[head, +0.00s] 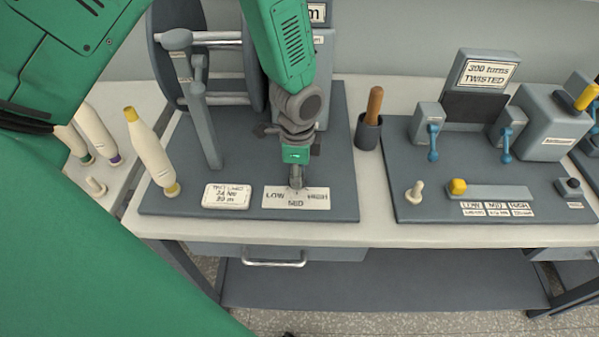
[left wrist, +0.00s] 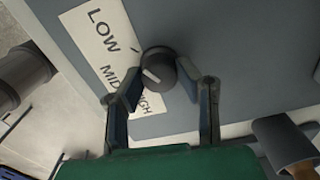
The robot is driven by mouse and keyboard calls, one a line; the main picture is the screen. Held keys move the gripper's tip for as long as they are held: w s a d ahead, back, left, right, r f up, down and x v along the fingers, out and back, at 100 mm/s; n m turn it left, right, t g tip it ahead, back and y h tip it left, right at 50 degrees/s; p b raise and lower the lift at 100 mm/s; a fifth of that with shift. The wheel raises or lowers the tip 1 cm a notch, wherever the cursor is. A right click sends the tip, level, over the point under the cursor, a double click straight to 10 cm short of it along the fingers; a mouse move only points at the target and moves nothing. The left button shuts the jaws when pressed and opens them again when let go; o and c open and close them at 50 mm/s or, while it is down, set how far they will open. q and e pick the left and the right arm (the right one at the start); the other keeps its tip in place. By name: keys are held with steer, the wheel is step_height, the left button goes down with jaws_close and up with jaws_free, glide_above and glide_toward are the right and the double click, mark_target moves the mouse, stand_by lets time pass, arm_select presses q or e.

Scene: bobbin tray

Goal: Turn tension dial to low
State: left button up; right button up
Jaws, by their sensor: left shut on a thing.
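The tension dial (left wrist: 160,68) is a dark round knob with a white pointer line, in the left wrist view. It sits by a white label plate (head: 272,201) reading LOW, MID and HIGH, which also shows in the left wrist view (left wrist: 97,28). The pointer faces the label's side; I cannot tell exactly which mark it is on. My left gripper (head: 297,180) points down over the dial, its fingers on either side of the knob (left wrist: 156,80) and shut on it. In the head view the gripper mostly hides the dial. My right gripper is not in view.
A test-load card (head: 227,196) lies left of the dial label. A yellow-tipped bobbin (head: 150,152) leans at the left. A wooden-handled tool (head: 375,103) stands in a dark cup to the right. A second station (head: 430,205) with blue levers lies farther right.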

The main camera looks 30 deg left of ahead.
arm_select(q)
steer(key=shift+f, duration=0.1)
steer(key=o, duration=1.1)
steer(key=shift+a, duration=0.15)
steer(key=shift+r, duration=0.4)
step_height(320, 180, up, 11)
steer(key=shift+w+a+f, duration=0.1)
steer(key=shift+w, duration=0.05)
